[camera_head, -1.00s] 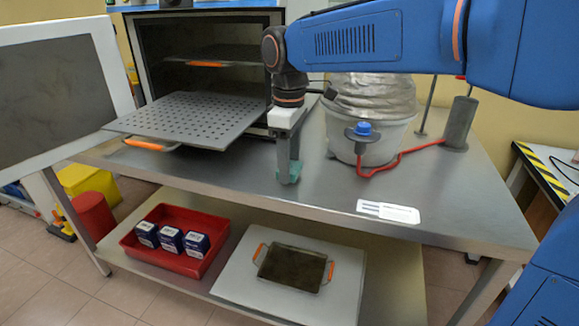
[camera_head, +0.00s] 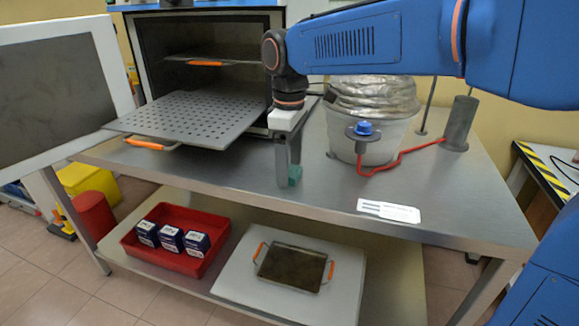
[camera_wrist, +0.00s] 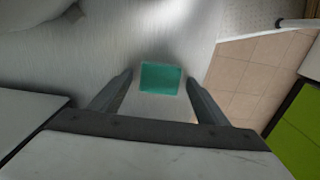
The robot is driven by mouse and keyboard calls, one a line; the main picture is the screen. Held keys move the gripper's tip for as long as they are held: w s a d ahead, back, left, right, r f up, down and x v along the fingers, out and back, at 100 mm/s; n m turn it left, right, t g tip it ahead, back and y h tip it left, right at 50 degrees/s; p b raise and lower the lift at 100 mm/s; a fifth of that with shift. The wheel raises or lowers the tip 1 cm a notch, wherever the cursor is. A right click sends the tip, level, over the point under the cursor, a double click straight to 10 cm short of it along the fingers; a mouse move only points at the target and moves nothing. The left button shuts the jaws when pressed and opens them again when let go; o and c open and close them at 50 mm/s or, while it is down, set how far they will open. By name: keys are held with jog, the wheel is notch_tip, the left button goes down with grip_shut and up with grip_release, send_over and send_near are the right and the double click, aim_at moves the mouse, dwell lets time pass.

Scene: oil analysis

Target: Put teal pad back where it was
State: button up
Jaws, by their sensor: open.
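The teal pad (camera_wrist: 160,78) lies flat on the steel table, between the two fingers in the wrist view and a little beyond their tips. In the wrist view my gripper (camera_wrist: 158,80) is open, with a finger on each side of the pad and a gap to both.
The steel table (camera_head: 420,180) has free room at its front. A perforated rack (camera_head: 190,115) juts from the open oven at left. A grey bucket (camera_head: 375,140) with a blue-capped fitting (camera_head: 363,130) and red hose stands right. A white label (camera_head: 388,210) lies near the front edge.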

aim_at(290, 171)
notch_tip(290, 171, up, 12)
jog(key=shift+f, duration=0.25)
dwell(0.4)
